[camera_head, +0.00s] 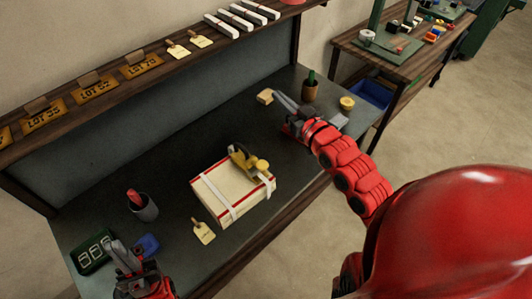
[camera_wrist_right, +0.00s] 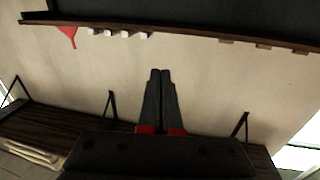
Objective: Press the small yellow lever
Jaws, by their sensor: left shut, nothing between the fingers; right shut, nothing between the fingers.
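A yellow and dark-metal device with a small yellow lever (camera_head: 261,165) sits on top of a cream box (camera_head: 225,200) with red edges and white straps. The box stands mid-table. My right gripper (camera_head: 279,96) is shut and empty, beyond the box to its upper right, apart from the lever. Its closed fingers also show in the right wrist view (camera_wrist_right: 160,74). My left gripper (camera_head: 118,244) is shut and empty at the near left of the table, apart from the box. The lever does not show in the right wrist view.
The dark table (camera_head: 120,170) also bears a grey cup (camera_head: 146,208) with a red item, a blue object (camera_head: 148,244), a digit display (camera_head: 93,252), a tag (camera_head: 203,232), a tan block (camera_head: 265,96), a potted plant (camera_head: 310,88) and a yellow item (camera_head: 347,102). A shelf (camera_head: 100,98) runs behind.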

